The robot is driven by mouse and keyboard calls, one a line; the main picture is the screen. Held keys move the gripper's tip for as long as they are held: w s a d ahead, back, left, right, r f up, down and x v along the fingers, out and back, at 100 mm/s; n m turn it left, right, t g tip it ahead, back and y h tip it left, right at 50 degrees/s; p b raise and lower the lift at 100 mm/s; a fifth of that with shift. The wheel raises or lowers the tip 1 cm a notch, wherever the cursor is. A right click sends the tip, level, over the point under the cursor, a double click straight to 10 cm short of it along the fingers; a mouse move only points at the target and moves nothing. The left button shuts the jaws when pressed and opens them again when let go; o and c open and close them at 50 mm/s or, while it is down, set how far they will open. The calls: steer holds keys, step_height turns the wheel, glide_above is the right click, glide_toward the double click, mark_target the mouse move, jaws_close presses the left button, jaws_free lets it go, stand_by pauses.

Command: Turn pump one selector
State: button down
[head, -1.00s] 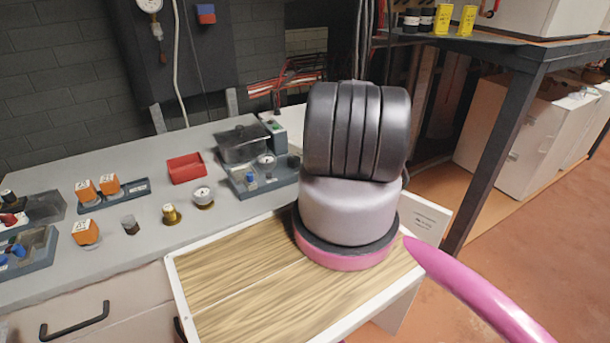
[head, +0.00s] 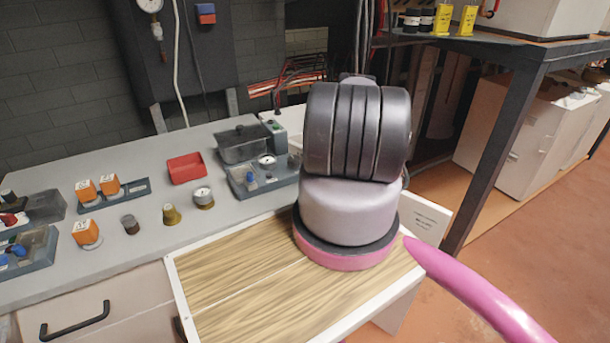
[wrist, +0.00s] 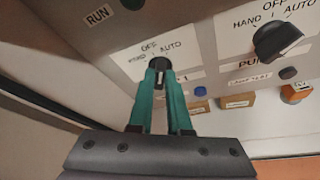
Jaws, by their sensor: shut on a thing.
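In the wrist view a grey and white control panel (wrist: 207,38) fills the upper part. A black selector knob (wrist: 160,63) sits at the middle left, with HAND, OFF and AUTO printed around it. My gripper (wrist: 160,80) has its two teal fingers shut on this knob. The fingers hide much of the knob and what is below it, so its pump name cannot be read. A second black selector (wrist: 277,41) with the same markings is at the right, apart from my gripper. In the head view my arm hides the gripper and the panel.
Beside the held knob are a RUN label (wrist: 97,17), a blue button (wrist: 200,91) and an orange-topped part (wrist: 296,92). In the head view a grey bench (head: 140,205) holds gauges, valves and a red tray (head: 186,168). A dark-framed shelf (head: 520,62) stands at the right.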

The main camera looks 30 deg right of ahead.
steer(key=shift+n+h, duration=0.3)
steer(key=shift+n, duration=0.2)
steer(key=c, duration=0.9)
jaws_free()
steer(key=shift+o, duration=0.2)
steer(key=shift+r, duration=0.1)
step_height(320, 180, up, 10)
